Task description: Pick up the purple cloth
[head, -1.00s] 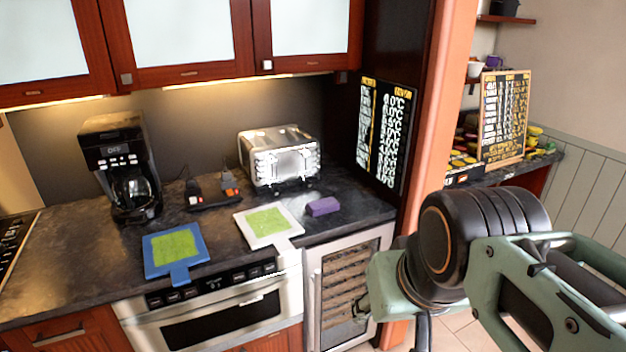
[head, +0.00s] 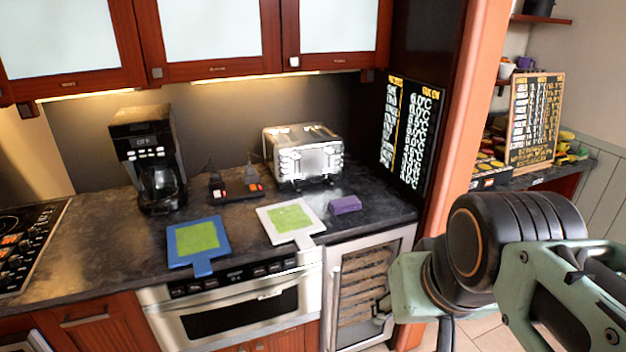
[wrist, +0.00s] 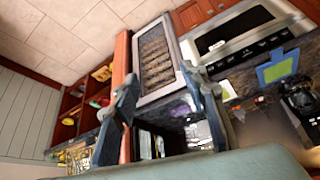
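The purple cloth (head: 345,205) is a small folded block on the dark countertop, right of the white board and in front of the toaster in the head view. The wine cooler and counter edge lie beyond the fingers. In the head view my arm is at the lower right, to the right of the cloth and apart from it; the fingertips are not clear there.
A white board with a green centre (head: 266,236) lies left of the cloth, and a blue one (head: 176,256) further left. The toaster (head: 303,155) stands behind. A menu board (head: 392,150) and an orange pillar (head: 468,100) rise on the right. The wine cooler (head: 408,240) is below.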

